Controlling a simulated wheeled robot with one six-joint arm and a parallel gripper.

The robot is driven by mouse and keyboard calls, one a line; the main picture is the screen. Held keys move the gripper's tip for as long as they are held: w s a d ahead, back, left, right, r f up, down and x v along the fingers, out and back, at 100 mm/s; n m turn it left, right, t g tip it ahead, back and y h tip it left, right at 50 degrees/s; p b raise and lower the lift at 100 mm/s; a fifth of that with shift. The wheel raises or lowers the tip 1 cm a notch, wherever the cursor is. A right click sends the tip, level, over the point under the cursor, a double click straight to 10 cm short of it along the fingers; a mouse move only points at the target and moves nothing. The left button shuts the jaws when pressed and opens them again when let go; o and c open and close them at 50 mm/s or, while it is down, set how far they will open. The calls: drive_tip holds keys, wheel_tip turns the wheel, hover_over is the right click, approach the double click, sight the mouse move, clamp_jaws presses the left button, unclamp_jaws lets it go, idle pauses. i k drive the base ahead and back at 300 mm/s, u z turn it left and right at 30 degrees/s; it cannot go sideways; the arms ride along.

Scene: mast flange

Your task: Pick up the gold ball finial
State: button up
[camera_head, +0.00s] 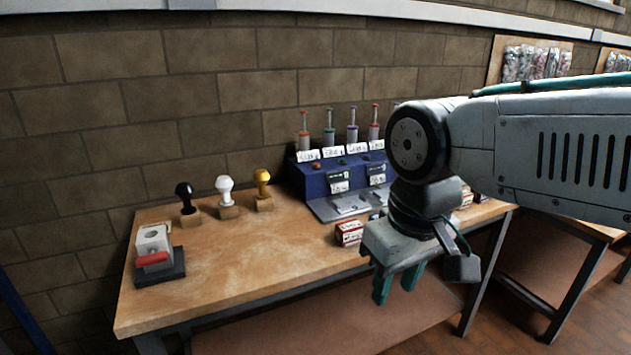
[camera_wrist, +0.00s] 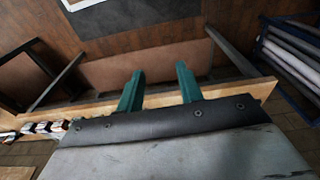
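The gold ball finial (camera_head: 263,180) stands upright on a small wooden block towards the back of the workbench, rightmost in a row of three finials. A white finial (camera_head: 225,188) and a black finial (camera_head: 186,196) stand to its left on similar blocks. My gripper (camera_head: 396,287) is in front of the bench's front edge, to the right of the gold finial and well apart from it. In the wrist view, its two green fingers (camera_wrist: 158,88) are spread with nothing between them. The finials do not show in the wrist view.
A blue rack (camera_head: 335,185) with several coloured-handled tools stands right of the gold finial. A small red-and-white box (camera_head: 349,233) lies near the front edge. A grey block fixture with a red bar (camera_head: 153,252) sits at the left. The bench top (camera_head: 250,258) is clear in the middle.

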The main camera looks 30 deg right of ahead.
sight(260, 176)
drive_tip(key=z, duration=0.05)
drive_tip(key=i, duration=1)
drive_tip(key=k, duration=1)
drive_tip(key=u, duration=1.6)
drive_tip(key=i, duration=1.25)
drive_tip(key=z, duration=2.2)
